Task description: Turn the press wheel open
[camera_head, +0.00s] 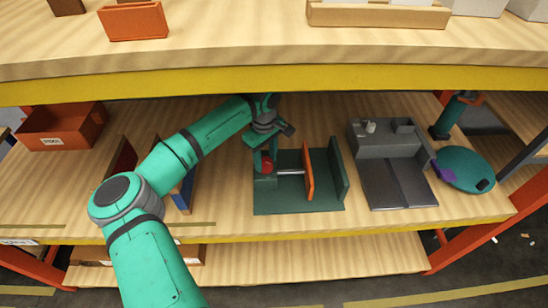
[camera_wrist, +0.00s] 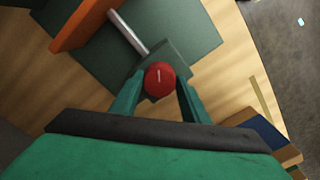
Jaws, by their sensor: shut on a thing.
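The press wheel (camera_wrist: 160,78) is a red round knob with a short white mark on it. In the head view the wheel (camera_head: 266,167) sits at the left end of the press. The press has a dark green base (camera_head: 300,201), a metal rod (camera_head: 290,172) and an upright orange plate (camera_head: 308,172) facing a dark green end wall (camera_head: 338,174). My gripper (camera_wrist: 156,92) comes down over the wheel and is shut on it, with one finger on each side. In the head view my gripper (camera_head: 266,150) partly hides the wheel.
A grey machine (camera_head: 395,165) stands right of the press. A teal round object (camera_head: 465,168) lies farther right. An orange bin (camera_head: 60,128) is at the far left. Upright panels (camera_head: 187,187) stand left of the press. The yellow-edged upper shelf (camera_head: 300,84) hangs over the work shelf.

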